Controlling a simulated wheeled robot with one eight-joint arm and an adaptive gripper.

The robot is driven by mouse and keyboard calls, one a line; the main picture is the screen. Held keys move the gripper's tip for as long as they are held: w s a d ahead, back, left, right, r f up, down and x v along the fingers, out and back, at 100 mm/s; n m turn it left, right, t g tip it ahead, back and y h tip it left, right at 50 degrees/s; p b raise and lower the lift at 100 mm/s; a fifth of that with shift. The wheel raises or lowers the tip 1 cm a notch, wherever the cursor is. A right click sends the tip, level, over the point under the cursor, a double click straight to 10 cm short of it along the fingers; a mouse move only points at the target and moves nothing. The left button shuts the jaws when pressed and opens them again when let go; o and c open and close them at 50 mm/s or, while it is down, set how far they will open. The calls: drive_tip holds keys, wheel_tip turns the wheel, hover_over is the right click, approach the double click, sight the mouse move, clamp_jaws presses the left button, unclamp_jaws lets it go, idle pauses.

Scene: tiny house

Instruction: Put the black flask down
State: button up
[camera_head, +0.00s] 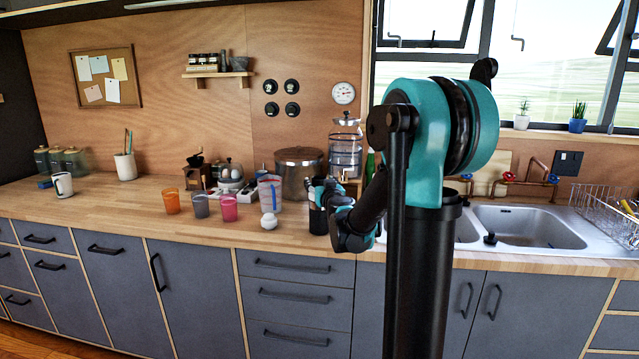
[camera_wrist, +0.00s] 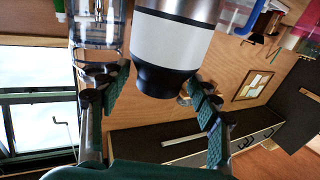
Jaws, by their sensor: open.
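The black flask (camera_head: 318,221) stands upright on the wooden counter near its front edge, below and partly behind my gripper. My gripper (camera_head: 325,190) is at the flask's upper part in the head view. In the wrist view, which is turned upside down, a large round body with a black end and a pale band, seemingly the flask (camera_wrist: 175,45), lies between and beyond the two fingers of my gripper (camera_wrist: 162,97). The fingers are spread, with gaps visible beside the black end. The flask's base is outside the wrist view.
A white egg-like object (camera_head: 268,221) and a measuring jug (camera_head: 270,190) stand close left of the flask. Pink (camera_head: 229,207), grey and orange cups are farther left. A steel pot (camera_head: 298,172) and glass dispenser (camera_head: 345,152) stand behind. The sink (camera_head: 525,227) is right.

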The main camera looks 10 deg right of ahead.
drive_tip(key=s, duration=1.1)
drive_tip(key=shift+d, duration=0.35)
drive_tip(key=s+a+f+n+g+y, duration=0.2)
drive_tip(key=s+a+f+g, duration=0.2)
drive_tip(key=s+f, duration=0.3)
drive_tip(key=s+a+f+n+g+y, duration=0.1)
drive_tip(key=s+a+f+g+y, duration=0.2)
drive_tip(key=s+f, duration=0.5)
drive_tip(key=s+d+f+m+g+h, duration=0.2)
drive_tip(key=s+d+f+g+h, duration=0.1)
drive_tip(key=s+d+f, duration=0.2)
drive_tip(key=s+d+f+m+g+h, duration=0.1)
drive_tip(key=s+d+f+g+h, duration=0.2)
drive_tip(key=s, duration=0.6)
wheel_tip(320, 180, down, 4)
drive_tip(key=shift+s+d+r+m+g, duration=0.25)
drive_tip(key=shift+d+m+g, duration=0.15)
drive_tip(key=shift+d, duration=0.75)
drive_tip(key=shift+o, duration=0.2)
